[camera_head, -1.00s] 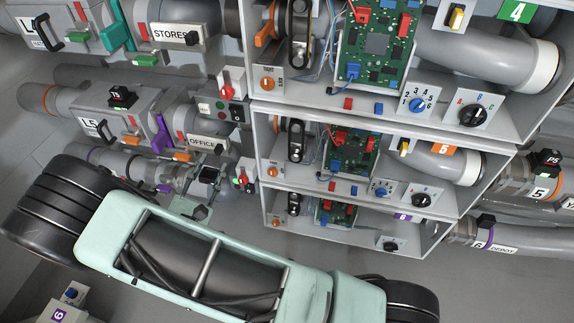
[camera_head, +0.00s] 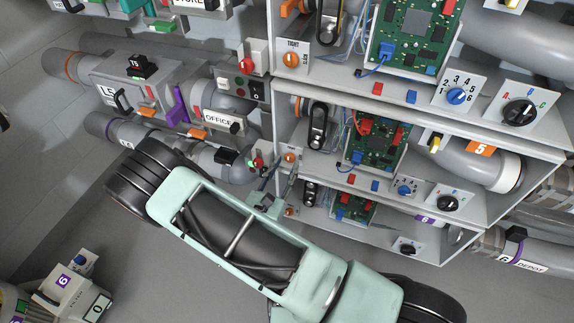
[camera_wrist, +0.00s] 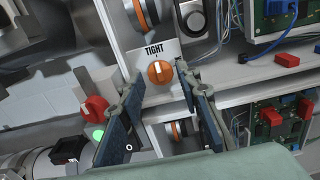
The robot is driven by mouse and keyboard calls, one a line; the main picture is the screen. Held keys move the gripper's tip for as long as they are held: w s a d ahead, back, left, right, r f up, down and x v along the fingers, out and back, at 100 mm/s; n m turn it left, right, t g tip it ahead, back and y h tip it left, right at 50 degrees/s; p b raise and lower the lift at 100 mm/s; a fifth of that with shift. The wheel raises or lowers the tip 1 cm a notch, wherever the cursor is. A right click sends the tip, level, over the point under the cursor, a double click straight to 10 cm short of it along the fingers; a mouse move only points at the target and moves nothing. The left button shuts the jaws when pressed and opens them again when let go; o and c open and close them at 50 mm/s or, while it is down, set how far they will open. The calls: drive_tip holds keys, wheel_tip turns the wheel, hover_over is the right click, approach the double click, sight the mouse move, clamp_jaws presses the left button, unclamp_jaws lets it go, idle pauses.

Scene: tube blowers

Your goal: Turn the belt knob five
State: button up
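The belt knob of unit five (camera_head: 290,157) is a small orange knob on the left post of the middle shelf unit, which carries an orange "5" label (camera_head: 480,149). In the wrist view the orange knob (camera_wrist: 159,72) sits on a white plate marked "TIGHT". Its pale bar is near upright, toward the mark below that word. My gripper (camera_head: 279,180) is just below the knob in the head view. In the wrist view my gripper (camera_wrist: 157,84) is open and empty, its two blue-grey fingers apart on either side of the knob's line. Contact is not visible.
A red knob with a green light (camera_wrist: 95,108) is close left of my left finger. Circuit boards (camera_head: 382,140) and blue dials (camera_head: 404,190) lie to the right. Open floor (camera_head: 150,270) is at the lower left.

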drive_tip(key=shift+x, duration=0.85)
drive_tip(key=shift+c, duration=0.4)
clamp_jaws()
